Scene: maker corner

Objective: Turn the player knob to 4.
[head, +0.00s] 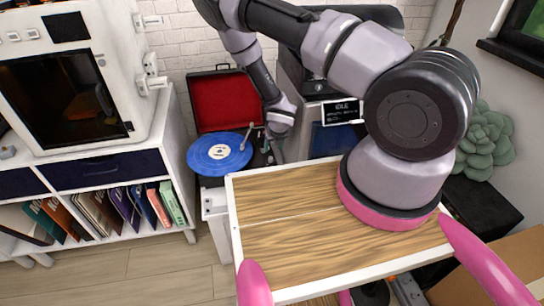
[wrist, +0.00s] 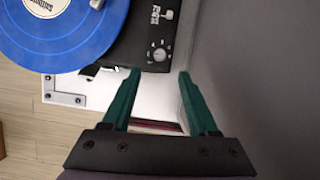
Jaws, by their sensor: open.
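The record player (head: 195,182) has an open red lid and a blue record (head: 219,153) on its platter, with a tonearm lying over the record. In the wrist view the blue record (wrist: 60,25) is at the upper left. The small round silver player knob (wrist: 159,54) sits on the black deck near its front edge, with marks around it too small to read. My gripper (wrist: 160,73) is open and empty. Its two green fingertips are just short of the knob, one to either side of its line. In the head view my gripper (head: 275,152) is at the player's right side and hides the knob.
A silver switch or small fitting (wrist: 168,14) stands on the deck beyond the knob. A grey wall-like surface (wrist: 250,70) rises close to the right finger. A white cabinet (head: 150,215) with books is left of the player. My own wooden-topped base fills the foreground.

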